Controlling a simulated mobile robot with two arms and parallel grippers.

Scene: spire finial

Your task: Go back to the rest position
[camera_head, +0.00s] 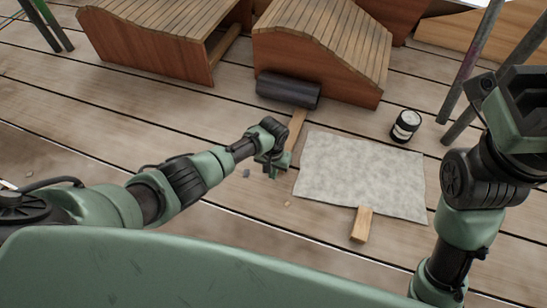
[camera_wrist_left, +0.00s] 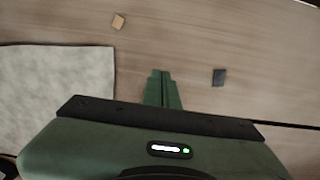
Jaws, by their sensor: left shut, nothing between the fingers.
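My left gripper (camera_head: 273,172) is low over the wooden deck (camera_head: 235,222), just left of the grey cloth (camera_head: 362,172). It is shut and empty. In the left wrist view its closed green fingers (camera_wrist_left: 161,90) point at bare planks, with the cloth's edge (camera_wrist_left: 60,90) to the left. A mallet with a dark cylindrical head (camera_head: 288,90) lies behind the gripper, its wooden handle (camera_head: 298,125) reaching toward my wrist. My right arm comes up at the right side of the head view; its gripper fingers cannot be made out.
A small wooden block (camera_head: 362,225) lies at the cloth's front edge. A black jar with a white label (camera_head: 405,126) stands behind the cloth. Shingled wooden pieces (camera_head: 325,50) fill the back, with metal poles (camera_head: 470,60) at right. Small chips (camera_head: 246,173) lie near the gripper.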

